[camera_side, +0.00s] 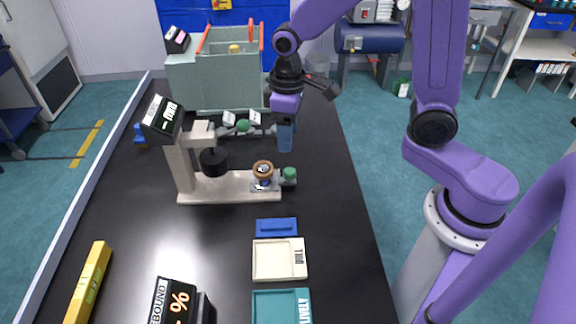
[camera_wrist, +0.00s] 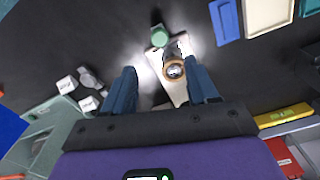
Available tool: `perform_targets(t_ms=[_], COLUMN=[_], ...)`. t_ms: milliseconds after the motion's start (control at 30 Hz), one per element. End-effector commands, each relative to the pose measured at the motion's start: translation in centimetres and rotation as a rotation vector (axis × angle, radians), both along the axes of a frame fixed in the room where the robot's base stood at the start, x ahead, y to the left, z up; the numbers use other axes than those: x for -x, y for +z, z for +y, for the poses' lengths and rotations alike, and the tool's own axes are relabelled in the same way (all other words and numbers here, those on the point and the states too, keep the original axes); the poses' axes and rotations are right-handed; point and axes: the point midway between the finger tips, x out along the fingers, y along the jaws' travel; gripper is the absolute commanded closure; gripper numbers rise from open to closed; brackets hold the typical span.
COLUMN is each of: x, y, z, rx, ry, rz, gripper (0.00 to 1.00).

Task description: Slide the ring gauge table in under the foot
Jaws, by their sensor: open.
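The rheometer stand has a beige base (camera_side: 225,187) and a column carrying a tilted display (camera_side: 162,118). Its black round foot (camera_side: 214,161) hangs over the middle of the base. The ring gauge table (camera_side: 263,184) sits at the right end of the base, to the right of the foot, with a brown ring (camera_side: 263,168) on top and a green knob (camera_side: 289,174) on its right. In the wrist view the ring (camera_wrist: 174,70) and the green knob (camera_wrist: 159,36) show; the foot cannot be made out. My gripper (camera_side: 285,148) is open and empty, above and behind the knob; its fingers (camera_wrist: 164,72) also show in the wrist view.
In front lie a blue tray (camera_side: 276,227), a beige tray (camera_side: 279,260) and a teal tray (camera_side: 281,307). A yellow bar (camera_side: 90,285) and black meter (camera_side: 180,303) are front left.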

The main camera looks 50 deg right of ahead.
Motion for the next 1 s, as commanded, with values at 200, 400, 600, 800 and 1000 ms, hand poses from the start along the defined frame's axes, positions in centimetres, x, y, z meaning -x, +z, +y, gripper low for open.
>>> perform_targets(t_ms=[200, 400, 600, 800, 1000], x=[0.1, 0.1, 0.1, 0.0, 0.0], y=[-4.0, -7.1, -9.4, -10.5, -10.6], z=[0.0, 0.0, 0.0, 0.0, 0.0], rx=[0.003, 0.003, 0.002, 0.001, -0.001], ry=[0.000, 0.000, -0.001, 0.000, 0.000], rz=[0.005, 0.004, 0.003, 0.001, -0.001], gripper=[0.42, 0.42, 0.42, 0.42, 0.42])
